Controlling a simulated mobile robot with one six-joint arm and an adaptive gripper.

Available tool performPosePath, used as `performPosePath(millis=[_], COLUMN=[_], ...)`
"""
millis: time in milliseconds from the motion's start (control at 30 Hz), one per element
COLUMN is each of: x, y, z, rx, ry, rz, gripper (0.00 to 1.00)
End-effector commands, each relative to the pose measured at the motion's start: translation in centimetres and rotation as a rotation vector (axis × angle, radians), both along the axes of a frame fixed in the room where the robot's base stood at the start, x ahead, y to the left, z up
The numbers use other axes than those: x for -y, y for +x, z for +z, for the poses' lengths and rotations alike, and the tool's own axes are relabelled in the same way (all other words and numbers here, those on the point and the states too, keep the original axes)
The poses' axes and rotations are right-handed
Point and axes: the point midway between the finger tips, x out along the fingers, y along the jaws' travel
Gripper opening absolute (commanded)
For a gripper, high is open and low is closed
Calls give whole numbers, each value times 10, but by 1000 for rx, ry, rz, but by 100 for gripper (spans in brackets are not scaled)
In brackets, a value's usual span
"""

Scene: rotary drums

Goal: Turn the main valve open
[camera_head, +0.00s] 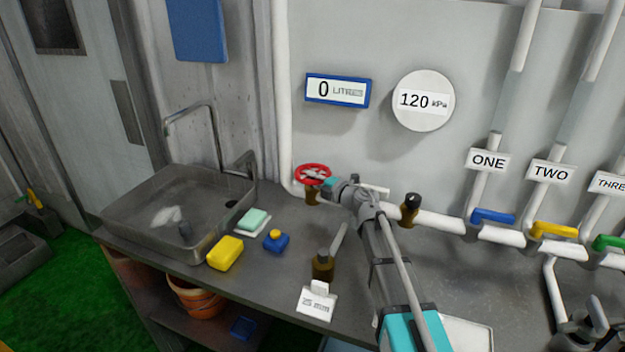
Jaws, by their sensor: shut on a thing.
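The main valve appears to be the red round handwheel (313,174) on a brass body (312,195), at the foot of the white vertical pipe on the back wall. My gripper (329,183) reaches it from the right and is shut on the right side of the wheel's rim. The fingertips are small in view and partly hidden by the wrist. The round gauge (423,101) reads 120 kPa. The blue-framed display (338,90) reads 0 litres.
A metal sink (130,215) is at the left. A yellow sponge (225,253), green soap (252,220) and a blue bottle (275,242) lie beside it. A brass fitting (323,266) stands near a "25 mm" card (316,303). Blue (493,216), yellow (554,230) and green (608,242) levers are at the right.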

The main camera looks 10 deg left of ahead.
Motion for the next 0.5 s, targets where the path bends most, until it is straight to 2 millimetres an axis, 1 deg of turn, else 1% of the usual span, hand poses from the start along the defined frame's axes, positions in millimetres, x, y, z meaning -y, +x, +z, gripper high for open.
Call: performPosePath(millis=[200, 500], x=[1, 1], y=[0, -2], z=[-1, -1], rx=[1, 1], ry=[-3, -4], rz=[68, 87], gripper=[0, 0])
